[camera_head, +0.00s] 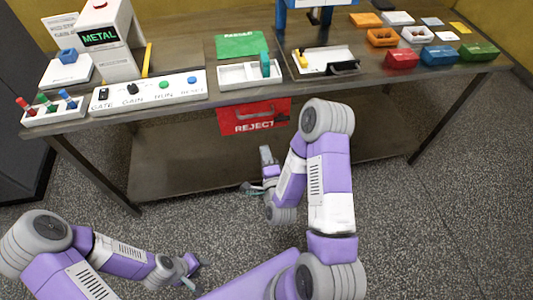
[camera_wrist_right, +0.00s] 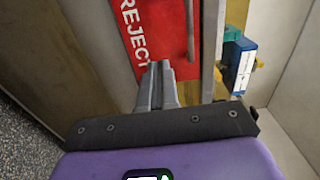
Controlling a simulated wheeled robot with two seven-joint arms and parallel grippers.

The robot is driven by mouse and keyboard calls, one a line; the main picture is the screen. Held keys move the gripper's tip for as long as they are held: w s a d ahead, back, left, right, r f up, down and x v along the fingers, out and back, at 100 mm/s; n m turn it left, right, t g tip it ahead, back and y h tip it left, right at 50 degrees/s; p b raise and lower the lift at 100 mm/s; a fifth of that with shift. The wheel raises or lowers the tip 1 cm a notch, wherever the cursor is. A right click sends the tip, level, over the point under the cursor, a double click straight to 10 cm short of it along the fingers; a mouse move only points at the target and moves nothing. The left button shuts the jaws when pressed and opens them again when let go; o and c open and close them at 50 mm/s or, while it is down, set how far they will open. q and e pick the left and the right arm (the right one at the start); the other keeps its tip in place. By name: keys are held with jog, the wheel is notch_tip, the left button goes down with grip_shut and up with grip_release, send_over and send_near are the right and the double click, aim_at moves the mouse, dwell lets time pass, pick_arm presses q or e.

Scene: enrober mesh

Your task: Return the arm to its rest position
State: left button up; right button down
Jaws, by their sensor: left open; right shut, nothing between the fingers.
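My right arm reaches forward past the middle of the head view, its elbow raised. My right gripper (camera_head: 266,155) is below the table's front edge, near the red REJECT box (camera_head: 240,121). In the right wrist view, the right gripper (camera_wrist_right: 157,72) is shut and empty, its fingers pointing toward the red REJECT front (camera_wrist_right: 167,35); I cannot tell how far apart they are. My left gripper (camera_head: 197,273) is low at the bottom left of the head view, open and empty, well away from the table.
The table (camera_head: 390,85) spans the back, with a lower shelf (camera_head: 185,165) beneath. On top are a METAL machine (camera_head: 105,45), a button panel (camera_head: 150,92), a white tray (camera_head: 240,76) and several coloured bins (camera_head: 403,58). The speckled floor (camera_head: 420,220) at right is clear.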

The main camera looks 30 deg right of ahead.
jog(key=shift+s+a, duration=0.15)
jog(key=shift+s, duration=0.35)
jog(key=s+a+f+n+g+y+p, duration=0.35)
jog(key=a+f+n+g+y, duration=0.35)
jog(key=f+n, duration=0.3)
jog(key=s+a+f+n+g+y+p, duration=0.1)
jog(key=s+a+n+g, duration=0.3)
jog(key=s+g, duration=0.1)
jog(key=s+a+f+n+g+y+p, duration=0.1)
jog(key=s+a+n+g, duration=0.3)
jog(key=s, duration=0.4)
jog(key=shift+s+f+n+g+p, duration=0.15)
jog(key=shift+f+n+g+p, duration=0.3)
jog(key=shift+p, duration=0.25)
jog(key=c, duration=1.8)
grip_release()
jog(key=shift+c, duration=0.2)
